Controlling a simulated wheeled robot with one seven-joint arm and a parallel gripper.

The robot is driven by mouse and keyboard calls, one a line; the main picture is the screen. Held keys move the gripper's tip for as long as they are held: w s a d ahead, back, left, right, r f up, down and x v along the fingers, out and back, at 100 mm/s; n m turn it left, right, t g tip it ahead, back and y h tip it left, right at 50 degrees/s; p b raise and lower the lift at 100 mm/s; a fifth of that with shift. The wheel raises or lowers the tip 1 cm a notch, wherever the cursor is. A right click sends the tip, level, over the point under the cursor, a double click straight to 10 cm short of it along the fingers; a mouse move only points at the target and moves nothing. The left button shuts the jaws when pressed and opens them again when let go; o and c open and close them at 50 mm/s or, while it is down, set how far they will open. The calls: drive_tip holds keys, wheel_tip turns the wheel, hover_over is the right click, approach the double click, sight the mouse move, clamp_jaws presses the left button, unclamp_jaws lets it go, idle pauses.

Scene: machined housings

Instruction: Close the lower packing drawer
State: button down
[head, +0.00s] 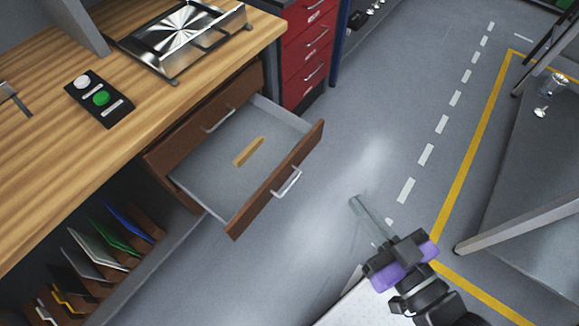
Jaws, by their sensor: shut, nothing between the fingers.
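The lower packing drawer (206,174) is pulled well out from under the wooden workbench. Its brown front panel (262,198) carries a silver bar handle (287,182). A small tan block (248,151) lies on the drawer's grey floor. Above it, the upper drawer (188,139) sits closed with its own handle. My gripper (355,202) is to the right of the drawer front, apart from it, over the grey floor. Its fingers are shut and empty, pointing up and left in the picture.
The workbench top (50,150) holds a button box (98,98) and a metal fixture (185,38). A red drawer cabinet (308,50) stands behind the open drawer. Slots with coloured sheets (108,235) are at lower left.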

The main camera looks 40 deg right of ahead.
drive_tip(key=w+d+f+m+g+h+p, duration=0.1)
drive_tip(key=w+d+f+m+g+p, duration=0.4)
drive_tip(key=w+d+f+m, duration=1.2)
drive_tip(key=m+g+y+b, duration=0.2)
drive_tip(key=m+y, duration=0.5)
drive_tip(key=m, duration=0.6)
approach(289, 164)
wheel_tip(289, 164, down, 3)
drive_tip(key=w, duration=0.2)
drive_tip(key=w+a, duration=0.1)
drive_tip(key=shift+f+p, duration=0.25)
drive_tip(key=shift+p, duration=0.05)
drive_tip(key=shift+w+a, duration=0.2)
drive_tip(key=shift+w, duration=0.35)
